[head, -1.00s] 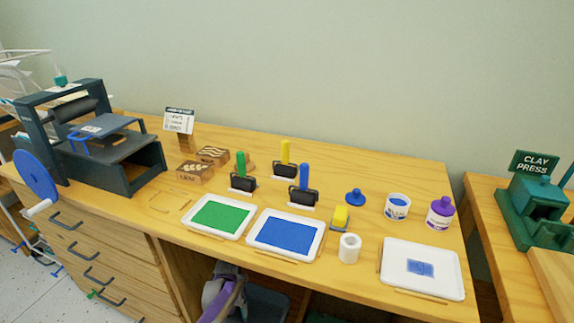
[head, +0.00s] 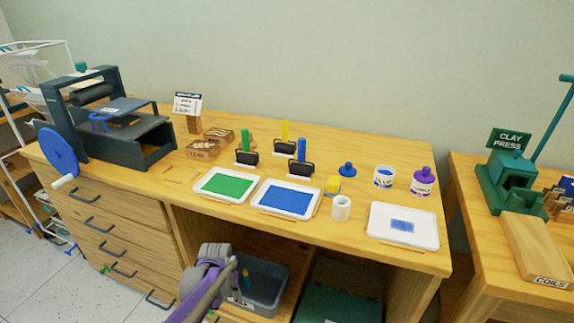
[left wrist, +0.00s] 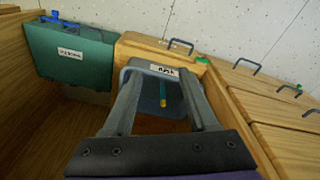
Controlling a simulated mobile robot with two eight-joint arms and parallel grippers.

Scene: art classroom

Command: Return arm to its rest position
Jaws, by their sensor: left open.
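My left arm comes up from the bottom of the head view, in front of the cabinet's open lower shelf. My left gripper (left wrist: 165,95) shows in the left wrist view with its two fingers apart and nothing between them. Beyond the fingers is a grey bin (left wrist: 150,72) with a label and a yellow-and-blue stick in it. The bin also shows in the head view (head: 272,283), partly hidden by my arm. My right gripper is in neither view.
The wooden workbench (head: 345,240) holds a green tray (head: 224,185), a blue tray (head: 286,198), a white tray (head: 403,225), brayers and paint jars. A press (head: 107,125) stands at left. A clay press (head: 511,180) stands on the right table. A green case (left wrist: 68,52) sits beside the bin.

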